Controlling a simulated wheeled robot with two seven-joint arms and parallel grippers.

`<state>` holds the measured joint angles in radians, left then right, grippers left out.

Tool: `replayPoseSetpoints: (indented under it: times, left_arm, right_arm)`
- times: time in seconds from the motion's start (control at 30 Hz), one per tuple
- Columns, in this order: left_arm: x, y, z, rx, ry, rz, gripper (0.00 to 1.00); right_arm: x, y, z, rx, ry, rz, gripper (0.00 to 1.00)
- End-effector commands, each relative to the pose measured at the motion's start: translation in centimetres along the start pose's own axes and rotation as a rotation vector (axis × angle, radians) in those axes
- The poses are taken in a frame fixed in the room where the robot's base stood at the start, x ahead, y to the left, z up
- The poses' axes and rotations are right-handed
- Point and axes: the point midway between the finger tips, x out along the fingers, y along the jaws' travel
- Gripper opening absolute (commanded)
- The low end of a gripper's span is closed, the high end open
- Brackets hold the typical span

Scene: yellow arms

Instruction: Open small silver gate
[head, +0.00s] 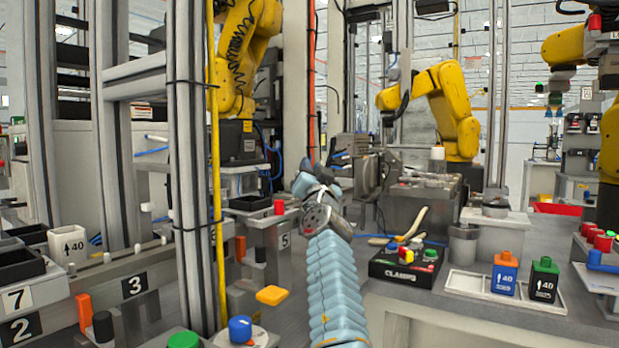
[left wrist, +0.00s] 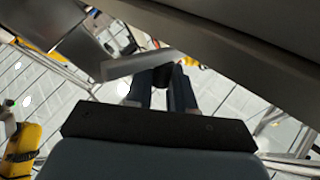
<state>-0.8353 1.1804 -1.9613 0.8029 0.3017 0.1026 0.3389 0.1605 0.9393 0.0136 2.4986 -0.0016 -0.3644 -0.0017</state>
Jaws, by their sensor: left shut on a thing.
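My left arm, in a light blue sleeve, reaches up the middle of the head view. Its gripper (head: 337,160) is beside a small silver metal part (head: 367,176), which looks like the gate; the wrist hides some of it. In the left wrist view the two dark fingers of the gripper (left wrist: 164,88) are shut on a dark knob-like piece (left wrist: 162,75). A flat silver bar (left wrist: 135,65) runs to the left from that piece. How far the gate stands open I cannot tell. My right gripper is not in view.
A yellow robot arm (head: 440,95) stands behind the silver part. A grey post with a yellow pipe (head: 214,150) rises at left. A black button box (head: 405,265) and coloured bottles (head: 504,273) stand on the right table. A grey panel (left wrist: 240,45) crosses the left wrist view.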

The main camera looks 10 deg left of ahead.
Motion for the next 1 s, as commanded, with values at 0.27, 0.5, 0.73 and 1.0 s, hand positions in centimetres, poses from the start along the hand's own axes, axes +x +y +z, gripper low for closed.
replayPoseSetpoints:
  times: [0.27, 0.5, 0.73, 1.0]
  left_arm:
    - [0.0, 0.1, -0.1, 0.006, 0.006, 0.001, 0.0]
    - [0.0, 0.1, 0.0, 0.006, 0.005, 0.001, 0.36]
    - [0.0, 0.1, 0.0, 0.005, 0.005, 0.001, 0.41]
    - [-2.2, 0.3, 0.0, 0.0, 0.007, 0.002, 0.41]
  right_arm:
    - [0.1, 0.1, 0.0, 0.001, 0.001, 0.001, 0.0]
    - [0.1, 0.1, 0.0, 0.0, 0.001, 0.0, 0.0]
    - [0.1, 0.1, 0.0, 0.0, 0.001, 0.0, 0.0]
    - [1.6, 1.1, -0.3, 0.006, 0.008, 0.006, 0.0]
